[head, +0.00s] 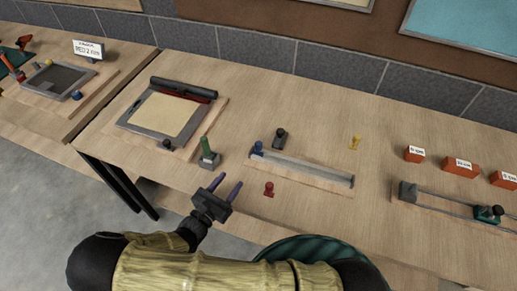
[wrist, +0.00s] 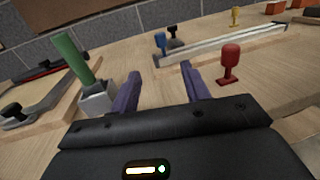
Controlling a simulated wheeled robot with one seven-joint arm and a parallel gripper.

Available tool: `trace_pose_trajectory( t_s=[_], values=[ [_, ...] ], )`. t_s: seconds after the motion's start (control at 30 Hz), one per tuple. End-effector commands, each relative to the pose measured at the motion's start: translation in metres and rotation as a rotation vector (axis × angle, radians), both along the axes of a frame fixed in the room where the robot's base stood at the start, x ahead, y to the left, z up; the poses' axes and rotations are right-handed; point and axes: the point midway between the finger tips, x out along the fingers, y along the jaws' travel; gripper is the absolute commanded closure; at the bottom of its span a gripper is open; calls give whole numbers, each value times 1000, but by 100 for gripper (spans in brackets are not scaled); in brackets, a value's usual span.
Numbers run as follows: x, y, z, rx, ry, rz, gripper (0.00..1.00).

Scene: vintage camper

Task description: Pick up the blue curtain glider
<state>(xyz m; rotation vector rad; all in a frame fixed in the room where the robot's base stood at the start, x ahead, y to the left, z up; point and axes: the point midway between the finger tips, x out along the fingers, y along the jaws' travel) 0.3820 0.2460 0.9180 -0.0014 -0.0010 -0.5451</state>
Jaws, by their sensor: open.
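The blue curtain glider (head: 258,147) is a small blue knobbed piece at the left end of a grey rail (head: 300,166) on a wooden board. In the wrist view the blue glider (wrist: 161,41) stands at the near-left end of the rail (wrist: 225,42), beyond my fingertips. My gripper (head: 223,188) is open and empty, in front of the board and to the lower left of the glider. In the wrist view its two purple fingers (wrist: 160,80) point forward with a clear gap between them.
A red glider (head: 269,188) stands before the rail, a black one (head: 280,137) behind it and a yellow one (head: 355,142) farther right. A green handle on a grey block (head: 209,158) stands left. Orange blocks (head: 414,153) and another rail device (head: 460,205) are right.

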Motion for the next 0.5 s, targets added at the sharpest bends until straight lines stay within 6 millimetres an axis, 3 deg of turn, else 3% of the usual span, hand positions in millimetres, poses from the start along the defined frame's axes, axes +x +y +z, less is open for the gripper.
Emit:
trace_pose_trajectory(
  t_s=[0.17, 0.5],
  values=[
    [15, -10, 2, -1, -1, -4, 54],
    [66, -42, 3, -2, 1, -5, 54]
  ],
)
